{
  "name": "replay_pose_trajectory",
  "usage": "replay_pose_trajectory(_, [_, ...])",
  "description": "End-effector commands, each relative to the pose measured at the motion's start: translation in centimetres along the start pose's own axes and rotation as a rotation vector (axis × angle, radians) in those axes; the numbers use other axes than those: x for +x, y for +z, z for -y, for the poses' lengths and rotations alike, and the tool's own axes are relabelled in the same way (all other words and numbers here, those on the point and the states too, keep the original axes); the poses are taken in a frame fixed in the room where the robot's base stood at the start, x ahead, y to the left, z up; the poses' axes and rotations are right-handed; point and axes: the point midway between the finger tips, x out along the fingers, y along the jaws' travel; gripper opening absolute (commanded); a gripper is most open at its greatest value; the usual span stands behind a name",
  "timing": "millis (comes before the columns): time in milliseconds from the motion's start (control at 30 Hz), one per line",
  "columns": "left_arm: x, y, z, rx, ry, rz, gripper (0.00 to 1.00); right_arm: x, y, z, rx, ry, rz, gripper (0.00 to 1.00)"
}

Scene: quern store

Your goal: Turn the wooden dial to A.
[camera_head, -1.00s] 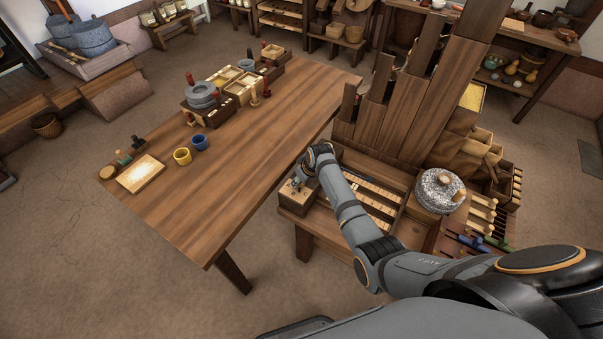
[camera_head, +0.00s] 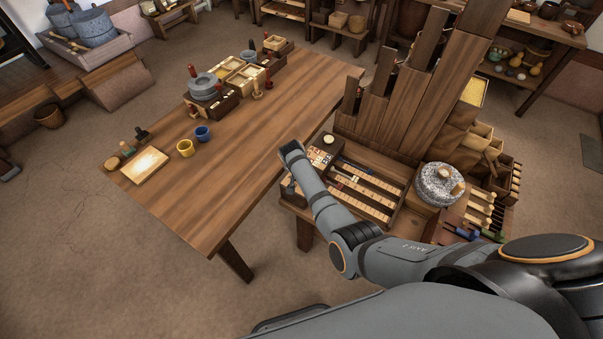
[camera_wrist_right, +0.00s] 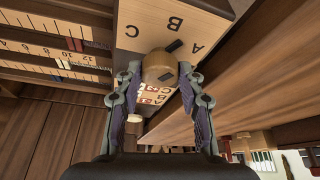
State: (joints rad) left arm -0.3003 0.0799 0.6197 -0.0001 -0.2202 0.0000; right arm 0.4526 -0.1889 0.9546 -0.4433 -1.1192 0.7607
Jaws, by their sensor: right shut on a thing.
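The wooden dial (camera_wrist_right: 158,70) is a round tan knob on a pale wooden face lettered A (camera_wrist_right: 195,47), B (camera_wrist_right: 174,23) and C (camera_wrist_right: 137,31). A dark mark at the dial's upper right points between A and B; another dark mark lies on the knob. My right gripper (camera_wrist_right: 160,84) is shut on the dial, one finger on each side. In the head view the right gripper (camera_head: 291,187) is small and mostly behind my arm, and the dial is hidden there. My left gripper is in no view.
A tray with slatted scales (camera_head: 372,190) lies just right of my arm. Tall wooden boards (camera_head: 425,105) rise behind it. A grey millstone (camera_head: 438,184) stands further right. The long table (camera_head: 230,170) at left holds a yellow cup (camera_head: 185,149) and a blue cup (camera_head: 203,133); its middle is clear.

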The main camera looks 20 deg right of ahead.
Motion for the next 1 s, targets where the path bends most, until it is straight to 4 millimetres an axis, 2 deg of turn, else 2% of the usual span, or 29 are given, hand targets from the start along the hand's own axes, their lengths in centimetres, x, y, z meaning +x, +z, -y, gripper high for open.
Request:
replay_pose_trajectory(33, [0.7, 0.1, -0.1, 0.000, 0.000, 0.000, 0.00, 0.4, 0.2, 0.1, 0.040, 0.015, 0.002, 0.07])
replay_pose_trajectory(500, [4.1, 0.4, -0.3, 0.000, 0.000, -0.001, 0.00, 0.4, 0.1, 0.3, 0.382, 0.157, 0.001, 0.07])
replay_pose_trajectory(1000, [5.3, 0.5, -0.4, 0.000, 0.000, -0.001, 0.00, 0.1, 0.0, 0.3, 0.514, 0.212, 0.003, 0.07])
